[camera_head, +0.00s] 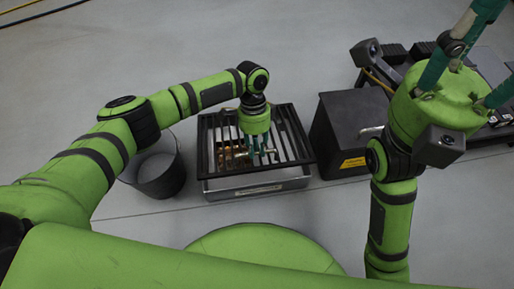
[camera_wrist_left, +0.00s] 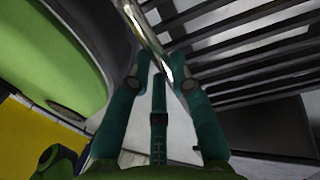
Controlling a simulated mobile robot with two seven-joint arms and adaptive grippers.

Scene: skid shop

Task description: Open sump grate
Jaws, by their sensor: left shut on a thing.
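The sump grate (camera_head: 290,135) is a dark slatted grid lying over a metal-fronted sump box (camera_head: 258,189) in the middle of the head view. Its slats also show in the wrist view (camera_wrist_left: 250,45). My left gripper (camera_head: 262,154) points down onto the grate and is shut on a shiny metal handle bar, seen between its teal fingers in the wrist view (camera_wrist_left: 150,38). Brownish contents (camera_head: 232,153) show between the slats. The fingertips are partly hidden in the head view. My right gripper (camera_head: 486,52) is raised at the upper right, its fingers spread and empty.
A dark bucket (camera_head: 155,175) stands left of the sump. A black box (camera_head: 345,125) with a yellow label stands close on its right. A dark pallet-like rack (camera_head: 400,53) lies behind at the right. The floor behind the sump is clear.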

